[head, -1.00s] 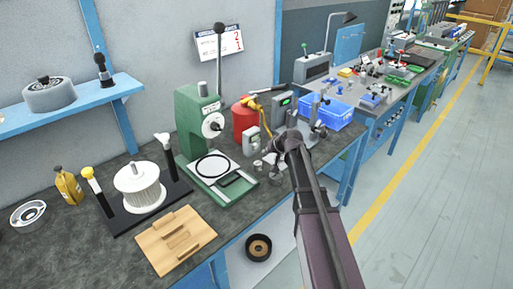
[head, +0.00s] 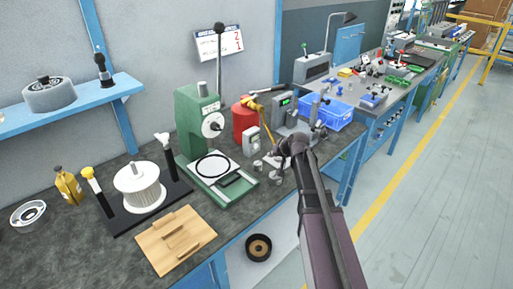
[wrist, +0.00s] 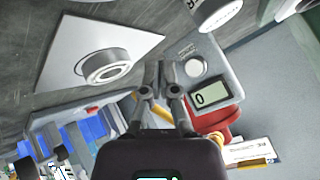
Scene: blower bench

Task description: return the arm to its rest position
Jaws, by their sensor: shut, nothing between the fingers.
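My arm (head: 315,195) reaches from the bottom of the head view up to the right-hand part of the bench. Its end hangs over the bench top, right of the green press (head: 195,120). My gripper's fingers are small and hard to make out in the head view. In the wrist view my gripper (wrist: 157,75) has its fingertips together, with nothing held. Beside the fingers in that view are a white plate with a grey ring (wrist: 108,67) and a grey meter with a display (wrist: 212,94).
The bench holds a red canister (head: 243,118), a blue bin (head: 335,115), a white filter (head: 140,188) on a black stand and a wooden board (head: 176,240). A blue shelf (head: 90,100) is on the wall. The floor at right (head: 430,200) is clear.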

